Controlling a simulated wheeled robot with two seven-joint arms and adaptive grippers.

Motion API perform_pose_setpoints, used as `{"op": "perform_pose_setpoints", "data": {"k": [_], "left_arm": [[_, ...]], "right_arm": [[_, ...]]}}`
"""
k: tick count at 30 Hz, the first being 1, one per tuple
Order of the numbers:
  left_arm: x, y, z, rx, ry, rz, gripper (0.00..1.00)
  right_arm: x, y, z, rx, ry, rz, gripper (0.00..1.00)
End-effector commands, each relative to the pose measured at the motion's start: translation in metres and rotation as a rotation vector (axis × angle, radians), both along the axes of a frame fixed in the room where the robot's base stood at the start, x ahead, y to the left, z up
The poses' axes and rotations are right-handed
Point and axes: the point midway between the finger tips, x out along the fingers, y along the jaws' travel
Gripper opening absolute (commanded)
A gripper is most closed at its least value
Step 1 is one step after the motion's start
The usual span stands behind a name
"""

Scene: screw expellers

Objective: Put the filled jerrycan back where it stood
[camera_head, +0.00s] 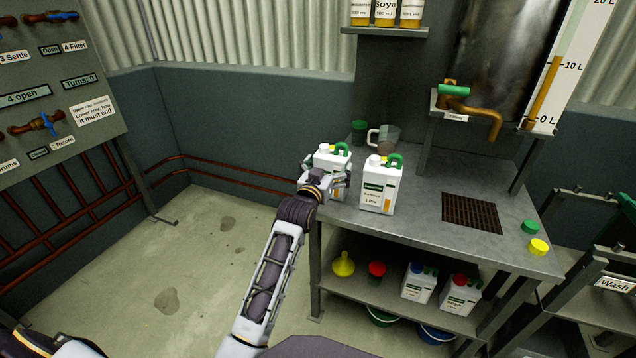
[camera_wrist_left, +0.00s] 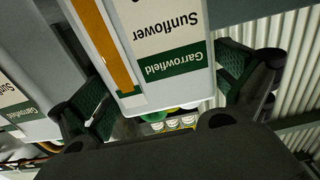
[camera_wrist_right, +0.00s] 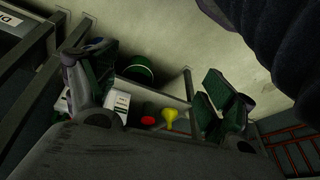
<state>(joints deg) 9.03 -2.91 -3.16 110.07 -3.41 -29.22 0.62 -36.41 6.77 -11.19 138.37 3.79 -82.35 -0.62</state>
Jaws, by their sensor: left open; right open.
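Two white jerrycans with green handles and amber level strips stand upright on the steel bench. My right gripper (camera_wrist_right: 157,88) is open and empty, facing the lower shelf, and is not clear in the head view.
A clear jug (camera_head: 385,139) and green cup (camera_head: 359,131) stand behind the jerrycans. A tap (camera_head: 480,112) overhangs the bench near a drain grate (camera_head: 471,213). Green (camera_head: 530,227) and yellow (camera_head: 538,247) caps lie at right. The lower shelf holds a yellow funnel (camera_head: 344,264) and more jerrycans.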

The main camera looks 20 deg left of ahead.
Motion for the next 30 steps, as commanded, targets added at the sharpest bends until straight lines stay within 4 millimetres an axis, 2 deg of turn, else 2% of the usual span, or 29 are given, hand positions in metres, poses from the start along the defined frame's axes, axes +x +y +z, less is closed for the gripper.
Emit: {"op": "perform_pose_setpoints", "data": {"k": [5,13,30], "left_arm": [[-0.016,0.001,-0.001,0.000,0.002,0.000,1.00],[-0.038,0.001,0.000,0.000,0.002,0.000,1.00],[-0.082,0.003,0.000,0.000,0.001,0.000,1.00]], "right_arm": [[0.005,-0.001,0.010,-0.006,-0.008,0.001,0.84],[0.004,-0.002,-0.004,-0.011,0.013,-0.001,0.84],[0.000,-0.002,-0.019,-0.016,0.045,-0.009,0.84]]}}
